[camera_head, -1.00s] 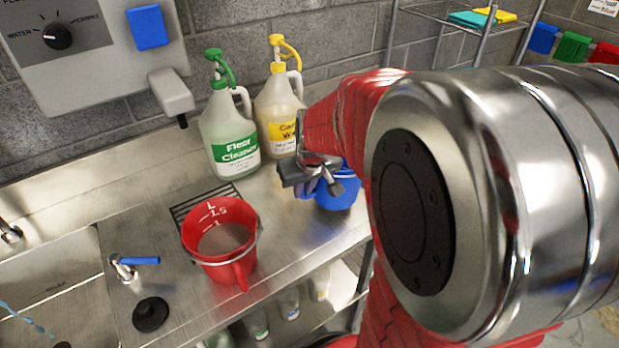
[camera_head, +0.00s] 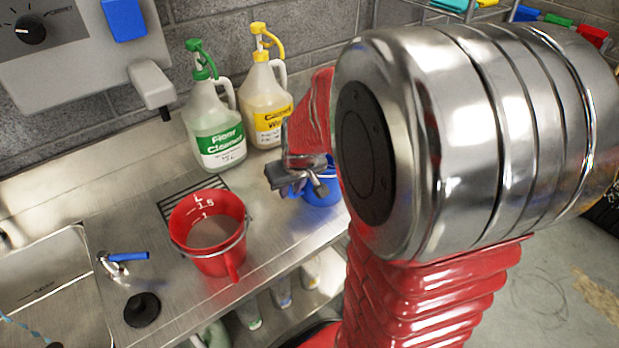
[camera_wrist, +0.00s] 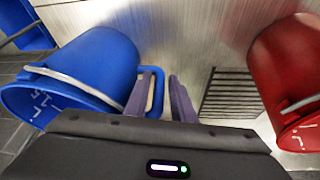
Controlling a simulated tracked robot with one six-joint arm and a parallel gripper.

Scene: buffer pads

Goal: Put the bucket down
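A blue bucket (camera_head: 320,191) is near the counter's right end in the head view, partly hidden behind my gripper. The wrist view shows the blue bucket (camera_wrist: 88,62) at left, with its side handle (camera_wrist: 158,88) toward my fingers. My gripper (camera_wrist: 165,92) has its two fingers around this handle, with a narrow strip of counter showing between the handle and the right finger. In the head view my gripper (camera_head: 298,182) is beside the blue bucket. Whether the bucket's base touches the counter is hidden.
A red bucket (camera_head: 212,262) holding liquid stands on the steel counter (camera_head: 125,205), left of the blue one. Floor cleaner (camera_head: 217,148) and a yellow-topped jug (camera_head: 266,122) stand behind. The sink (camera_head: 45,275) is at left. A drain grate (camera_wrist: 228,92) lies between the buckets.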

